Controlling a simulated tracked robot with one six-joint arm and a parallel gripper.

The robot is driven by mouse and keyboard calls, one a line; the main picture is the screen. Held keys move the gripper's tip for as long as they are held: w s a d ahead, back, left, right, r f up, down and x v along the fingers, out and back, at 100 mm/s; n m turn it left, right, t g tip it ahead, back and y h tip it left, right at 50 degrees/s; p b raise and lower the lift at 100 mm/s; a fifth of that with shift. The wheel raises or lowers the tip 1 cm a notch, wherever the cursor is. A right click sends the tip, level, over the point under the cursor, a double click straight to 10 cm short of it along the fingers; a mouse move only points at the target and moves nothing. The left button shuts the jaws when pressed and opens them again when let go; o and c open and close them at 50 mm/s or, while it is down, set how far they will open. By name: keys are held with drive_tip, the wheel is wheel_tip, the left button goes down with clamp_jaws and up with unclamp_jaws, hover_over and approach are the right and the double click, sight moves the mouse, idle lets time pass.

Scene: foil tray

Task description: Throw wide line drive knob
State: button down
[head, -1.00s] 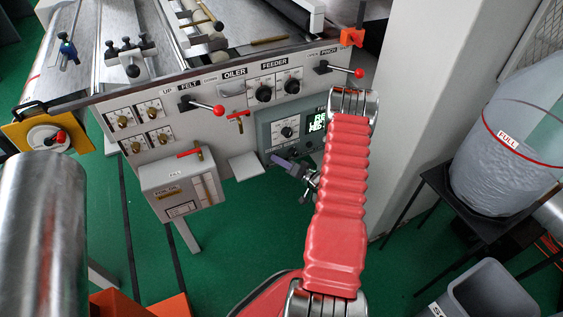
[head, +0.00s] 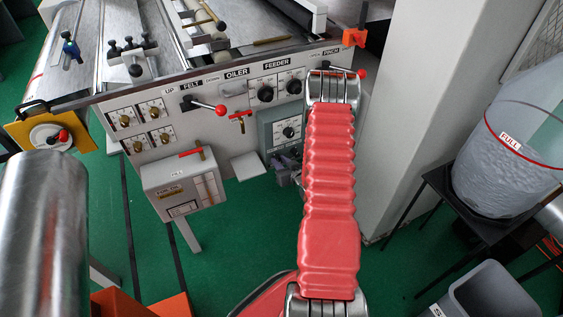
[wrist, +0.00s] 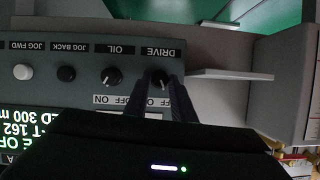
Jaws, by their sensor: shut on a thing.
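The drive knob (wrist: 158,78) is black and round, on the grey control panel under the upside-down DRIVE label in the wrist view. My gripper (wrist: 160,90) has its two dark fingers on either side of this knob and is shut on it. The fingers hide part of the knob and of the ON/OFF label beside it, so I cannot tell its exact setting. In the head view, my gripper (head: 284,163) is partly hidden behind my red arm, at the lower part of the grey-green control panel (head: 280,118). The head view does not show the drive knob clearly.
The black oil knob (wrist: 111,77) sits close beside the drive knob, with the jog back button (wrist: 66,73) and white jog forward button (wrist: 22,72) beyond. A small shelf (head: 247,166) juts out left of the panel. A grey column (head: 420,110) stands right.

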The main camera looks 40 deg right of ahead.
drive_tip(key=c, duration=2.5)
unclamp_jaws()
drive_tip(key=shift+s+f+n, duration=0.1)
drive_tip(key=shift+f+n, duration=0.1)
drive_tip(key=shift+n, duration=0.1)
drive_tip(key=shift+c, duration=0.2)
clamp_jaws()
drive_tip(key=o, duration=0.7)
unclamp_jaws()
drive_tip(key=o, duration=0.3)
drive_tip(key=shift+r, duration=0.1)
drive_tip(key=v, duration=1.3)
drive_tip(key=shift+s+a+r, duration=0.15)
drive_tip(key=shift+a+r, duration=0.05)
drive_tip(key=shift+a, duration=0.1)
